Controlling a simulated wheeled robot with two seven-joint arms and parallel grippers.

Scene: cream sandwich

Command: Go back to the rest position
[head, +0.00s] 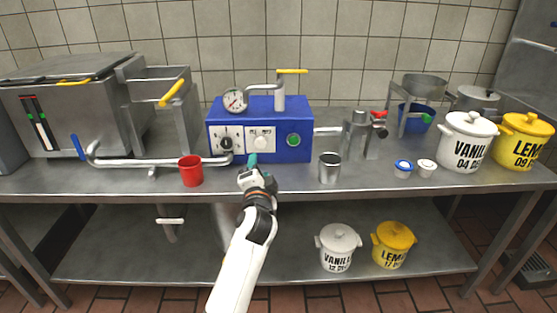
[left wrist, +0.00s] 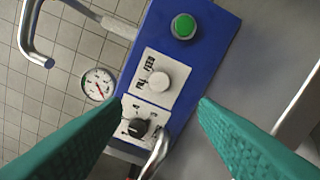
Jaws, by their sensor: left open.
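My left gripper (head: 252,160) is in front of the blue control box (head: 262,112) in the head view, its teal fingertips near the box's lower front. In the left wrist view its two teal fingers are spread apart with nothing between them. The blue box (left wrist: 190,65) fills the space beyond them, with a green button (left wrist: 183,26), a white knob (left wrist: 159,82), a black knob (left wrist: 138,127) and a round gauge (left wrist: 99,84). The fingers look apart from the box. My right gripper is not in view.
A red cup (head: 190,171) stands left of my gripper and a metal cup (head: 329,168) right. Small blue-lidded (head: 403,168) and white-lidded (head: 427,168) jars and large white (head: 465,143) and yellow (head: 522,142) pots stand further right. A horizontal pipe (head: 150,163) runs at left.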

